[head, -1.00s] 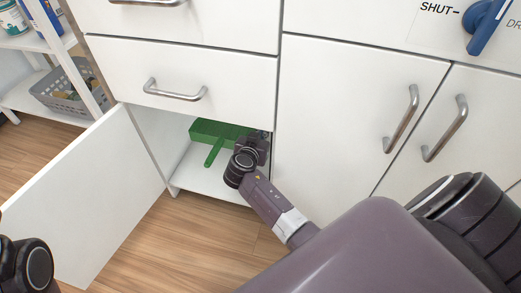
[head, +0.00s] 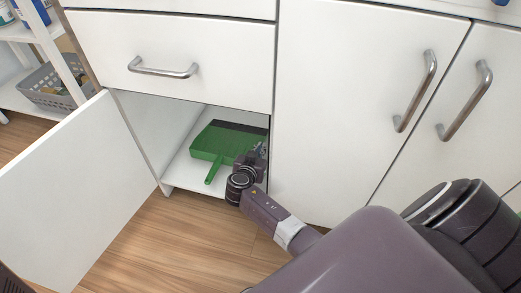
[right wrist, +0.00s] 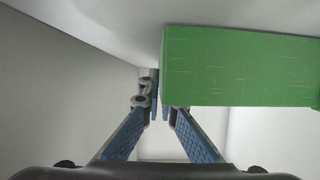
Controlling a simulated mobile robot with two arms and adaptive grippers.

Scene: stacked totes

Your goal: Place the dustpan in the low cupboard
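The green dustpan (head: 218,142) is inside the low cupboard (head: 184,176), just above or on its floor; I cannot tell which. Its handle points toward the front opening. My right gripper (head: 258,153) is at the dustpan's right side, inside the opening. In the right wrist view the dustpan's green side (right wrist: 242,66) fills the upper right. There the right gripper's blue fingers (right wrist: 160,110) come close together at the dustpan's left edge and look shut on it. The green side hides the right fingertip. My left gripper is not in view.
The cupboard door (head: 65,190) stands wide open to the left. A drawer (head: 180,45) is above the opening, and a closed door (head: 330,110) is on the right. A grey basket (head: 50,90) sits on a shelf at the far left. Wooden floor lies in front.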

